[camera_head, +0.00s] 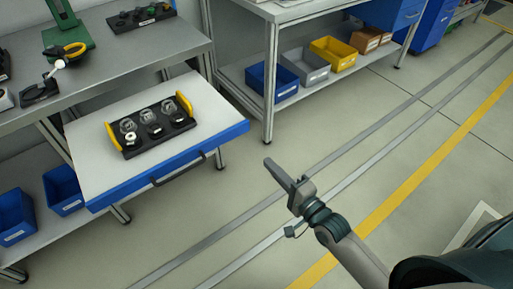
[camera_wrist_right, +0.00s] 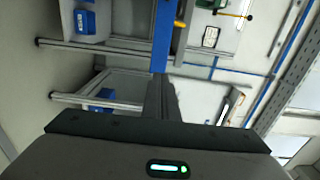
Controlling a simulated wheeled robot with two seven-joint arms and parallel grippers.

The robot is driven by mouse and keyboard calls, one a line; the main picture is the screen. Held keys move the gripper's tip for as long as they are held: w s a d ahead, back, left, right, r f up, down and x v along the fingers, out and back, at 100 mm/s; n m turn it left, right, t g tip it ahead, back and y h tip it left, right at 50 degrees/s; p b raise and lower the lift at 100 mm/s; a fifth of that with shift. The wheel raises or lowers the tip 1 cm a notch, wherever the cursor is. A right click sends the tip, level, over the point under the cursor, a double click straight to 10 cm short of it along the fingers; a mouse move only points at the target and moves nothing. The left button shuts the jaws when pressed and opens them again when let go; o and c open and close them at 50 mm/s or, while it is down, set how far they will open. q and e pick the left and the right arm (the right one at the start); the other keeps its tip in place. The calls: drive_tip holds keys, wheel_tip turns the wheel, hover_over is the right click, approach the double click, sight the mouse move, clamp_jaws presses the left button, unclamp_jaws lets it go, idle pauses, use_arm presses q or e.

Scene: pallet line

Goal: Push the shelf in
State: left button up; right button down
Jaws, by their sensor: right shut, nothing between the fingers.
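The shelf (camera_head: 90,172) is a white board with a blue front edge and a dark handle (camera_head: 178,170). In the head view it sticks out from the grey workbench at the left. A black tray (camera_head: 157,151) with yellow end grips and several small round parts sits on it. My right gripper (camera_head: 268,163) is shut and empty, to the right of the shelf's front edge and apart from it in the picture. In the right wrist view its fingers (camera_wrist_right: 158,98) are together, and a blue edge shows just beyond them. My left gripper is not in view.
The workbench top (camera_head: 118,62) holds a green stand (camera_head: 68,28) and another black tray (camera_head: 140,17). Blue bins (camera_head: 66,188) sit on the lower level. A second bench at the back has blue, grey and yellow (camera_head: 333,52) bins. The floor at the right is clear.

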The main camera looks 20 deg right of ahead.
drive_tip(key=shift+w, duration=0.1)
idle(0.3)
approach(238, 131)
drive_tip(key=x, duration=0.5)
drive_tip(key=shift+p, duration=0.35)
drive_tip(key=shift+w+a+f, duration=0.1)
drive_tip(key=shift+w+a, duration=0.05)
drive_tip(key=shift+w, duration=0.55)
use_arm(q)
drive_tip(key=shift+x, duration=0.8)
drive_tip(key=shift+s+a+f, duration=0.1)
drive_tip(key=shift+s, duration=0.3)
